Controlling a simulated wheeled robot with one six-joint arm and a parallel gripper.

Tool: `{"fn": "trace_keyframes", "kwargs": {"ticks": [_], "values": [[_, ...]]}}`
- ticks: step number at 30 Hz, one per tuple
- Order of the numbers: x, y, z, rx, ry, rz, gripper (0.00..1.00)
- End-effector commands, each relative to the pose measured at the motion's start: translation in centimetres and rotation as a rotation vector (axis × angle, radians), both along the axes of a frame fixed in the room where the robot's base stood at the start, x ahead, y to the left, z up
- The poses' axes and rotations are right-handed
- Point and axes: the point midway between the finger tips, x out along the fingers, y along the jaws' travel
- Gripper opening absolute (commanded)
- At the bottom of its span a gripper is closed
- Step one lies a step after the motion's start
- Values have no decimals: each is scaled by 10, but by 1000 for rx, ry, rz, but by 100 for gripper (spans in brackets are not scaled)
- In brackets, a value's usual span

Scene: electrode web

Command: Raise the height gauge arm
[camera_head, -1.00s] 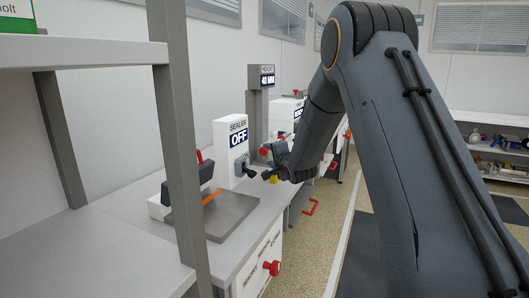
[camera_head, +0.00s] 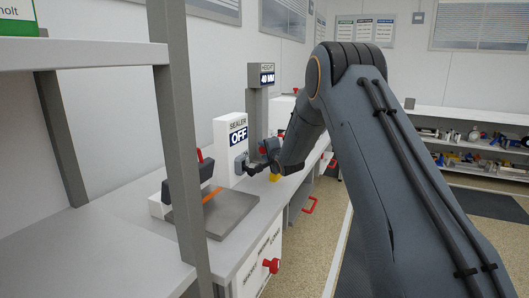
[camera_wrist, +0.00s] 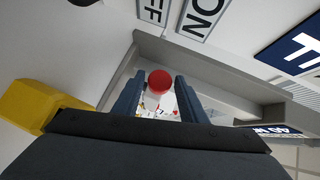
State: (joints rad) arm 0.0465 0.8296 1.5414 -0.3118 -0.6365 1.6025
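The height gauge is a grey column (camera_head: 257,112) with a "HEIGHT 40 MM" display (camera_head: 261,79), standing behind the white sealer box (camera_head: 230,150) marked "OFF". My gripper (camera_head: 257,160) is beside the sealer, in front of the gauge column's lower part. In the wrist view my gripper (camera_wrist: 159,92) is open, with one dark finger on each side of a red round knob (camera_wrist: 159,79). The knob is seen between the fingertips; I cannot tell whether they touch it. The "40 MM" display also shows in the wrist view (camera_wrist: 277,130). The gauge's arm is not clearly visible.
A yellow block (camera_wrist: 32,104) lies close to my gripper's left in the wrist view. The sealer's plate (camera_head: 222,212) is on the bench nearer the camera. A shelf post (camera_head: 178,150) stands in the foreground. The floor (camera_head: 300,235) beside the bench is clear.

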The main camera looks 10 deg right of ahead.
Motion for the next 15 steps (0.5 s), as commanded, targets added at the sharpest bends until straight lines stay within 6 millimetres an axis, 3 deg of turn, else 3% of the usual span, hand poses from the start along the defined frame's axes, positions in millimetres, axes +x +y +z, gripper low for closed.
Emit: {"fn": "trace_keyframes", "kwargs": {"ticks": [1, 6, 15], "values": [[0, 0, 0, 0, 0, 0, 29], [0, 0, 0, 0, 0, 0, 0], [0, 0, 12, 0, -1, -1, 0]]}}
